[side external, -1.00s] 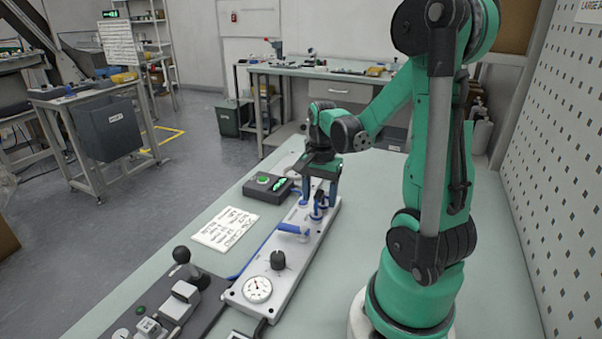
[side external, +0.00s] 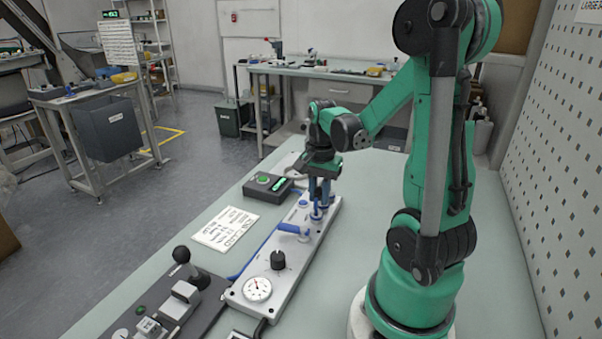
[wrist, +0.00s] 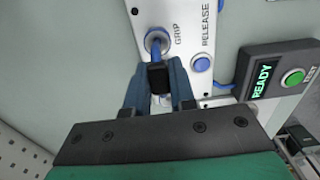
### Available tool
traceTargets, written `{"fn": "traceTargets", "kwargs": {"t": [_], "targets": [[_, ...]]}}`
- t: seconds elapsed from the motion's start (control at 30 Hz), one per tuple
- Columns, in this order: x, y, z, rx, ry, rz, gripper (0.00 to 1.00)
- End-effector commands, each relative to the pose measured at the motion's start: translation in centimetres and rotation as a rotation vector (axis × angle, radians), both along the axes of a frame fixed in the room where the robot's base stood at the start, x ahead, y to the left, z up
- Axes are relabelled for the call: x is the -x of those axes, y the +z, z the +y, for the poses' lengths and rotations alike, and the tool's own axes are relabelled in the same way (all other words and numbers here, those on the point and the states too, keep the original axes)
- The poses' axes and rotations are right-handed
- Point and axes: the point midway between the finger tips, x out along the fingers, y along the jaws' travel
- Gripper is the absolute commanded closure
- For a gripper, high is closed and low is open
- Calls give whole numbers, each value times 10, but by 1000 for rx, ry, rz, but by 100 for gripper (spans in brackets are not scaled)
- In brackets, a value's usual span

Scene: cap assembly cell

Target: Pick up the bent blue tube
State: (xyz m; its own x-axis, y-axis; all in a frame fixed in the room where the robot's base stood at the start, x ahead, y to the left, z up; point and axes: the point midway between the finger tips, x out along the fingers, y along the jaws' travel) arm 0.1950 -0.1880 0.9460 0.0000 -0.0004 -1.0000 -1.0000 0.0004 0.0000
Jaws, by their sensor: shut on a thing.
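In the side view, a bent blue tube (side external: 291,228) lies across the grey fixture plate (side external: 250,274), its right end at a pale base. My gripper (side external: 321,187) is farther back along the plate, apart from this tube, over a blue post (side external: 317,213). In the wrist view, my gripper (wrist: 159,92) has its two blue-grey fingers close on either side of a black-ended blue piece (wrist: 157,48), which stands in a ringed socket beside the word GRIP. The fingers are shut on it. Its lower part is hidden in the socket. The bent tube cannot be made out in the wrist view.
A blue button (wrist: 201,64) marked RELEASE is beside the socket. A dark box (side external: 268,187) with a green button stands left of the plate; its display reads READY. A dial gauge (side external: 258,288) and black knob (side external: 278,260) are on the plate.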

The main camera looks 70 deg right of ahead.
Motion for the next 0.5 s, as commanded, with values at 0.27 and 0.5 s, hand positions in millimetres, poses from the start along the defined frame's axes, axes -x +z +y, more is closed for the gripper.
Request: {"fn": "traceTargets", "kwargs": {"t": [0.27, 0.5], "targets": [[0, 29, 0, 1, 0, -1, 100], [1, 84, 1, 0, 0, 0, 100]]}}
